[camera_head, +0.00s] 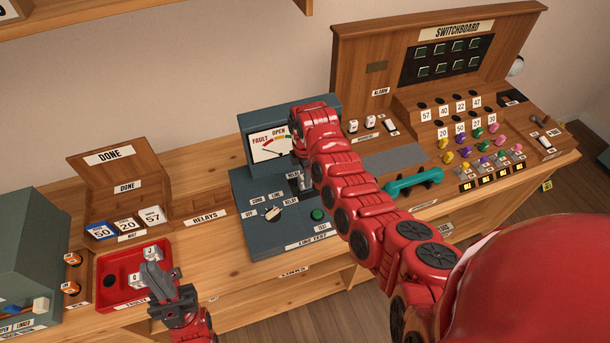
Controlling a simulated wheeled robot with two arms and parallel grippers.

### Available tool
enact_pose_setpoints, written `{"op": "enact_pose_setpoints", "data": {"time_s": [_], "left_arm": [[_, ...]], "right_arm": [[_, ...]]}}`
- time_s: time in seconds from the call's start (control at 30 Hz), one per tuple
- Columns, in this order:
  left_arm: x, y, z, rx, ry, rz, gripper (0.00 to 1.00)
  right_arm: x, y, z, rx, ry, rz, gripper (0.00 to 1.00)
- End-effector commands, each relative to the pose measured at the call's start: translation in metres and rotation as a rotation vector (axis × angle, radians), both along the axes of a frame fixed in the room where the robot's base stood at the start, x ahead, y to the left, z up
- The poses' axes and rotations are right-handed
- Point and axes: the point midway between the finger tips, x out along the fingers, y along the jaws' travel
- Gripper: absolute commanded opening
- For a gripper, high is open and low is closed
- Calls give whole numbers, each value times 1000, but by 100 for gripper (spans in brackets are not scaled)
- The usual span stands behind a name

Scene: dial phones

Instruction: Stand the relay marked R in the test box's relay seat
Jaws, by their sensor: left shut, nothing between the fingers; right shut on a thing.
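The test box (262,241), labelled LINE TEST, is a dark blue-grey box with a selector knob, a green button and an upright meter (268,146) reading FAULT and OPEN. My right gripper (304,184) points down at the box's back right, close to the relay seat. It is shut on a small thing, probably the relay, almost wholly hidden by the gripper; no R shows. My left gripper (155,275) is shut and empty over the red tray (108,264), beside white-topped relays, one marked J (151,252).
A wooden DONE rack (120,172) with cards and an empty-looking RELAYS rack (196,211) stand at the back left. A grey-green box (30,250) is far left. The switchboard (450,75) and a teal handset (413,182) are right. My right arm covers the box's right side.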

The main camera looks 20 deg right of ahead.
Motion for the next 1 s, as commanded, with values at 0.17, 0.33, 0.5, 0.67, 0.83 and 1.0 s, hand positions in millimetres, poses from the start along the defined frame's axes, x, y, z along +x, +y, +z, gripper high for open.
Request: {"op": "enact_pose_setpoints", "data": {"time_s": [0.17,0.33,0.5,0.67,0.83,1.0], "left_arm": [[0,0,-2,0,0,0,0],[0,0,-4,0,0,0,0],[0,0,-6,0,0,0,0],[0,0,-5,0,0,0,0],[0,0,-5,0,0,0,0],[0,0,-5,0,0,0,0]], "right_arm": [[0,0,-4,0,0,0,0],[0,0,-8,0,0,0,0],[0,0,-12,0,0,0,0],[0,0,-11,0,0,0,46],[0,0,-11,0,0,0,72],[0,0,-11,0,0,0,72]]}}
